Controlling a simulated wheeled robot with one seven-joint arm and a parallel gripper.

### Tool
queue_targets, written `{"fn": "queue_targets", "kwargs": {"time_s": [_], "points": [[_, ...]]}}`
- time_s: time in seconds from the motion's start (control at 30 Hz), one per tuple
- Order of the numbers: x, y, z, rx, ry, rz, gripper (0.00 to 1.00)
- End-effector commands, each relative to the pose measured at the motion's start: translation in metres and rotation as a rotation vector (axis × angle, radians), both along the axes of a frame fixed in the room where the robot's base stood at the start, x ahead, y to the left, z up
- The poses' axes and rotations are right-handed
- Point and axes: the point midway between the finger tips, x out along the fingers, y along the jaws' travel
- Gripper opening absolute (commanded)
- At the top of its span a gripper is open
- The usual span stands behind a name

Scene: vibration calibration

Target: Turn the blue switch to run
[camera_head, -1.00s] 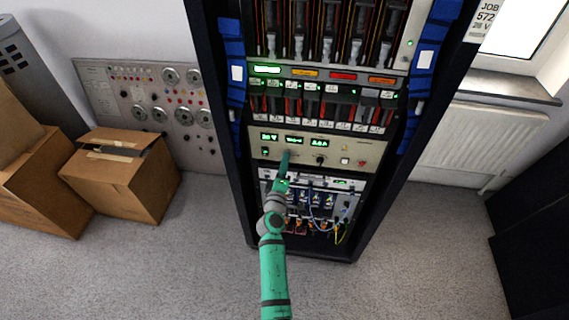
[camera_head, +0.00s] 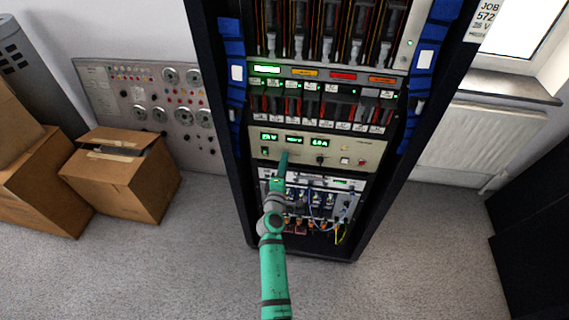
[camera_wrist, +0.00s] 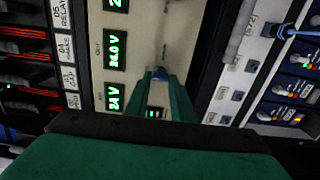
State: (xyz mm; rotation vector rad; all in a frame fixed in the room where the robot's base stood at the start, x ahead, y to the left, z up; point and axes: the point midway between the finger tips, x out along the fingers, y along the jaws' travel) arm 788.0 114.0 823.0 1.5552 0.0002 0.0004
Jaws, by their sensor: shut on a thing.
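A beige control panel (camera_head: 333,158) with green displays sits in the middle of the tall rack. My gripper (camera_head: 284,155) reaches its face, below the displays. In the wrist view, my gripper (camera_wrist: 160,76) has its two green fingers close together against the panel. A small dark bluish piece, likely the blue switch (camera_wrist: 160,72), shows between the fingertips. The gripper is shut on it. The fingers hide most of it and its marking, so I cannot read its position. In the head view the switch is hidden behind the gripper.
A black knob (camera_head: 320,160) and a red button (camera_head: 362,162) sit right of my gripper on the panel. Below is a unit with cables (camera_head: 318,200). Cardboard boxes (camera_head: 122,175) stand at left. The grey floor before the rack is open.

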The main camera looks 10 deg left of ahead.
Motion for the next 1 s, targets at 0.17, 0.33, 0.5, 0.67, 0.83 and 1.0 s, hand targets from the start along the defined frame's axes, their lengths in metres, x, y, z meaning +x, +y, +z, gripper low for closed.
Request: {"fn": "queue_targets", "kwargs": {"time_s": [0.17, 0.33, 0.5, 0.67, 0.83, 1.0], "points": [[0.0, 0.0, 0.0, -0.001, 0.0, 0.0, 0.41], [0.0, 0.0, 0.0, 0.0, 0.0, 0.0, 0.41], [-0.004, 0.0, 0.0, 0.0, 0.0, 0.0, 0.41], [-0.023, 0.0, -0.001, 0.001, 0.001, 0.001, 0.41], [-0.054, 0.0, -0.001, 0.001, 0.001, 0.001, 0.41], [-0.082, 0.0, -0.001, 0.001, 0.001, 0.0, 0.41]]}}
